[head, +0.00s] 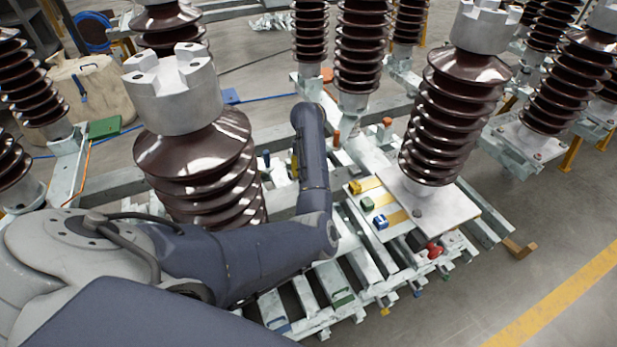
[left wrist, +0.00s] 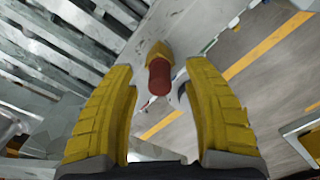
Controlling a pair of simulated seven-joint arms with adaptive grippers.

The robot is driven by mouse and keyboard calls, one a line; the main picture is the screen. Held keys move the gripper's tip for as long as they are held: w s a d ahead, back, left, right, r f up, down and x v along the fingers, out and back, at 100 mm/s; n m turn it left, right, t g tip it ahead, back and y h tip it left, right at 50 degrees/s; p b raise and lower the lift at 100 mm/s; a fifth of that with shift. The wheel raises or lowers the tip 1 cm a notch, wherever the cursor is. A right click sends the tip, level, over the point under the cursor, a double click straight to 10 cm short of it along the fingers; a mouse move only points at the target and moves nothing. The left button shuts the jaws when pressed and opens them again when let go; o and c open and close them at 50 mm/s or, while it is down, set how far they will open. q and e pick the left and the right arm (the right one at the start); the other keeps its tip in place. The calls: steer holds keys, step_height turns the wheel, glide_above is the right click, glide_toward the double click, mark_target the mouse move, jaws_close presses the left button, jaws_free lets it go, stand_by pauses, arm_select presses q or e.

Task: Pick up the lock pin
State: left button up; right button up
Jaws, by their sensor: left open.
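A red cylindrical pin with a yellow-brown base, which looks like the lock pin (left wrist: 158,76), shows in the left wrist view. My left gripper (left wrist: 157,67) has two yellow fingers, open, one on each side of the pin in the picture. I see a gap on both sides and cannot tell how deep the pin lies between them. In the head view my left arm reaches over the frames and its gripper is hidden. Small orange-topped posts (head: 387,122) and (head: 336,138) stand nearby there; I cannot tell whether either is this pin. My right gripper is not in view.
Tall brown insulators (head: 200,165) and (head: 448,115) stand close around my arm. Metal frame beams (head: 335,285) lie below it. A plate with small coloured blocks (head: 380,221) and a red knob (head: 433,250) is to the right. Open floor (head: 560,240) lies at right.

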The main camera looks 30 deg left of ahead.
arm_select(q)
jaws_close()
steer(key=shift+r, duration=0.1)
stand_by(0.6)
step_height(320, 180, up, 20)
stand_by(0.8)
stand_by(0.3)
steer(key=shift+r, duration=2.95)
steer(key=shift+r, duration=0.1)
